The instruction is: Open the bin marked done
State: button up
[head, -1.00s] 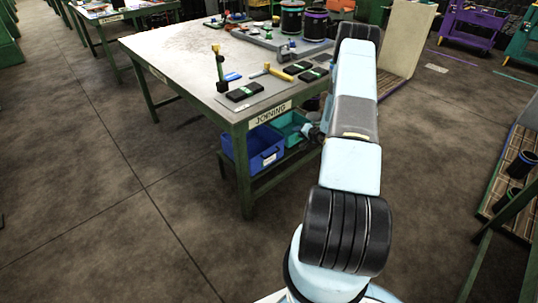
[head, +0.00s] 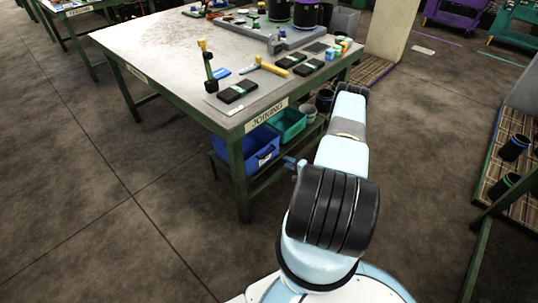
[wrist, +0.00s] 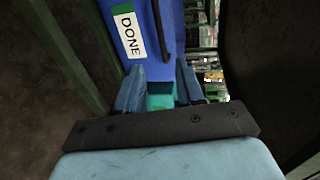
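The blue bin (head: 262,148) stands on the lower shelf under the table marked JOINING. Its white and green label reads DONE in the wrist view (wrist: 129,32), turned on its side. A dark bar (wrist: 161,25) runs along the blue surface beside the label. I cannot tell how the bin's top stands. My gripper (wrist: 158,84) has its two blue fingers apart, pointing toward the bin. A teal surface (wrist: 160,97), apparently the teal bin, shows between them. In the head view my gripper (head: 289,163) is partly hidden, just right of the blue bin.
The teal bin (head: 288,124) stands right beside the blue one. The table (head: 160,45) above carries black cases, a yellow-handled tool and other parts. A rack with black pots (head: 512,148) is at the right. Floor in front is clear.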

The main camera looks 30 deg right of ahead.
jog(key=x, duration=1.2)
jog(key=shift+w+a, duration=0.2)
jog(key=shift+a, duration=0.2)
grip_shut()
jog(key=shift+s, duration=0.1)
